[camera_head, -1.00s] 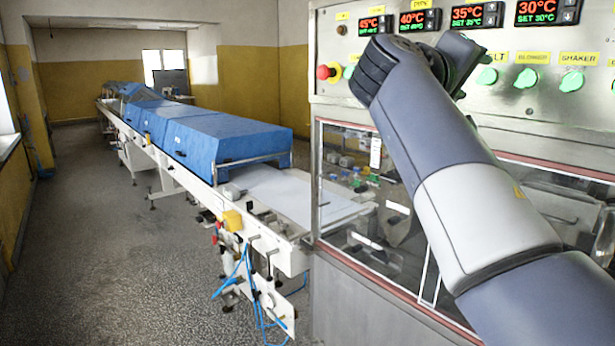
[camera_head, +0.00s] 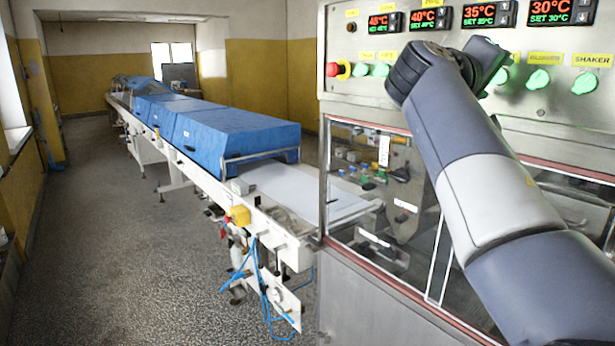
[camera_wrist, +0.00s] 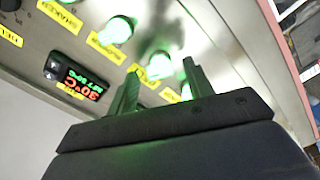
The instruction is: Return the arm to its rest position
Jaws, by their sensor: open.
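My arm (camera_head: 500,205) reaches up from the lower right of the head view, bent at the top in front of the control panel (camera_head: 355,108). In the wrist view my gripper (camera_wrist: 161,68) is open, its two dark fingers apart with nothing between them. Behind the fingers are the panel's green lit knobs and a red display (camera_wrist: 80,82) reading 30°C. In the head view the gripper's fingers cannot be made out clearly behind the arm's upper end.
The panel carries a red stop button (camera_head: 334,70) and several green knobs (camera_head: 538,80). Below it is a glass-fronted machine cabinet (camera_head: 385,205). A long conveyor (camera_head: 300,190) with blue covers (camera_head: 235,130) runs back on the left. Floor (camera_head: 110,250) left of it is clear.

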